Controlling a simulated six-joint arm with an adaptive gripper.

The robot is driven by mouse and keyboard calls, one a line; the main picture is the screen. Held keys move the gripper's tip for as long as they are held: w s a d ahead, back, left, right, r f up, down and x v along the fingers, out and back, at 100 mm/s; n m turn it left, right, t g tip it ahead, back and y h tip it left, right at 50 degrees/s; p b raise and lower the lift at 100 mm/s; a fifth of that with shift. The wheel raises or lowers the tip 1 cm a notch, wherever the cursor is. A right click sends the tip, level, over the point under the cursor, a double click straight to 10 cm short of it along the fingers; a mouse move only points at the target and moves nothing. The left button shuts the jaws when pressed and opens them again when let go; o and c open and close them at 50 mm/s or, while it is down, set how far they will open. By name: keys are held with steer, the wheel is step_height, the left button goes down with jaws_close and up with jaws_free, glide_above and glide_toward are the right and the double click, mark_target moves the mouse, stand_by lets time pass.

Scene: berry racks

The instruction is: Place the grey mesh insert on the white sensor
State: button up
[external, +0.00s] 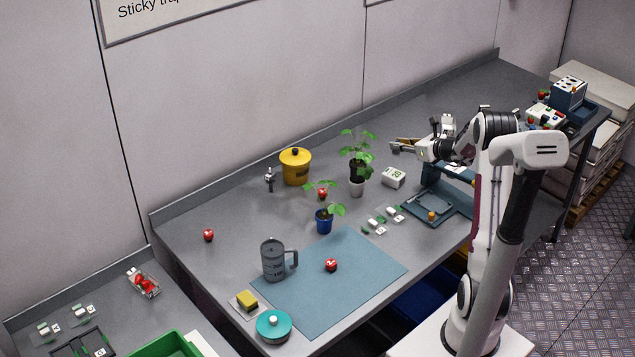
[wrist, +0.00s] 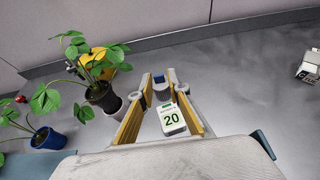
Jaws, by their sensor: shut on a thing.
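My gripper (external: 404,146) is above the back right part of the bench, with its yellow fingers pointing left. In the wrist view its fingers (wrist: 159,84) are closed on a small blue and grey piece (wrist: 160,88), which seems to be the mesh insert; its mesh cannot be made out. A white box with a green label and "20" (wrist: 170,119), apparently the sensor, shows between the fingers. In the external view this white box (external: 393,178) rests on the bench below my gripper, apart from it.
A plant in a blue pot (external: 324,225) is nearer the front. A dark blue tray stand (external: 425,213) lies to the right.

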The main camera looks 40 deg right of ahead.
steer(key=shift+f, duration=2.15)
steer(key=shift+f, duration=1.9)
steer(key=shift+f, duration=0.1)
steer(key=o, duration=0.7)
steer(key=shift+s+r, duration=0.1)
steer(key=shift+r, duration=0.1)
steer(key=shift+s+d+r, duration=0.1)
steer(key=shift+s, duration=0.15)
steer(key=v, duration=1.1)
steer(key=shift+s, duration=0.15)
